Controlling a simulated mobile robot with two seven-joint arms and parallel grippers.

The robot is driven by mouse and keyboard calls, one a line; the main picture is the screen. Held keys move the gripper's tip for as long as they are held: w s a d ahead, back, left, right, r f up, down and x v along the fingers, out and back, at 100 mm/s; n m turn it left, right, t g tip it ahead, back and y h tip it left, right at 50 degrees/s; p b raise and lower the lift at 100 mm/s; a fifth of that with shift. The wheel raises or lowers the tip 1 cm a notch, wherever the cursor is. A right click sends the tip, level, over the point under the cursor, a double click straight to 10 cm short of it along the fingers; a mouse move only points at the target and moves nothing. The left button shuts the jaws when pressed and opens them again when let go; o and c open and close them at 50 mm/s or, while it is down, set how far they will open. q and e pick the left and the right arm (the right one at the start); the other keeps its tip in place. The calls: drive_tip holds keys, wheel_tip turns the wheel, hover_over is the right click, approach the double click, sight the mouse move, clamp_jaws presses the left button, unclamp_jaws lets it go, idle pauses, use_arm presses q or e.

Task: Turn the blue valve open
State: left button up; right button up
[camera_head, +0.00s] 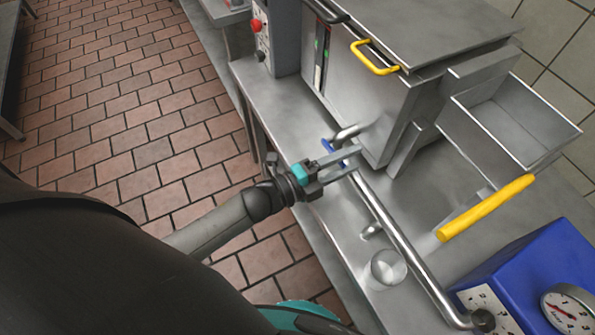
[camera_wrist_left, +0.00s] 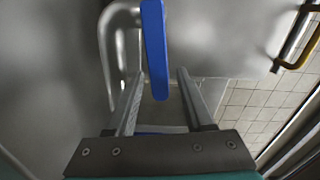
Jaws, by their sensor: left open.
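The blue valve (camera_head: 327,146) is a narrow lever beside a bent metal pipe, low on the front of the steel appliance. In the head view my left gripper (camera_head: 356,160) reaches it from the left and its fingers partly hide it. In the left wrist view the blue valve (camera_wrist_left: 155,45) is an upright bar. Its lower end lies between the two spread fingertips of my left gripper (camera_wrist_left: 160,73), with gaps on both sides. The left gripper is open and not closed on it. My right gripper is not in view.
The steel appliance (camera_head: 365,100) with a yellow handle (camera_head: 374,60) stands just beyond the valve. A long metal pipe (camera_head: 395,235) runs along the counter (camera_head: 335,215). A yellow bar (camera_head: 486,208) and a blue scale (camera_head: 530,270) are at the right. Tiled floor lies left.

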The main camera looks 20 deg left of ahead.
use_arm(q)
drive_tip(key=p+v, duration=0.1)
drive_tip(key=v, duration=1.2)
drive_tip(key=shift+s+a, duration=0.2)
drive_tip(key=s+a+f+n+g+y, duration=0.25)
drive_tip(key=f+n, duration=0.25)
drive_tip(key=f, duration=0.3)
drive_tip(key=s+a+f+n+g+y, duration=0.15)
drive_tip(key=f+n+y, duration=0.25)
drive_tip(key=f, duration=0.4)
drive_tip(key=s+a+f+n+g+y, duration=0.1)
drive_tip(key=s+a+f+n+y, duration=0.2)
drive_tip(key=f+n, duration=0.35)
drive_tip(key=s+d+f+n+g, duration=0.1)
drive_tip(key=s+f+n+g, duration=0.2)
drive_tip(key=s+f, duration=0.3)
drive_tip(key=s+d+f+n+g+y, duration=0.1)
drive_tip(key=s+f+g, duration=0.4)
drive_tip(key=s, duration=0.8)
wheel_tip(320, 180, down, 2)
drive_tip(key=shift+d+n, duration=0.65)
drive_tip(key=shift+n, duration=0.3)
drive_tip(key=shift+w+y, duration=0.1)
drive_tip(key=shift+y, duration=0.15)
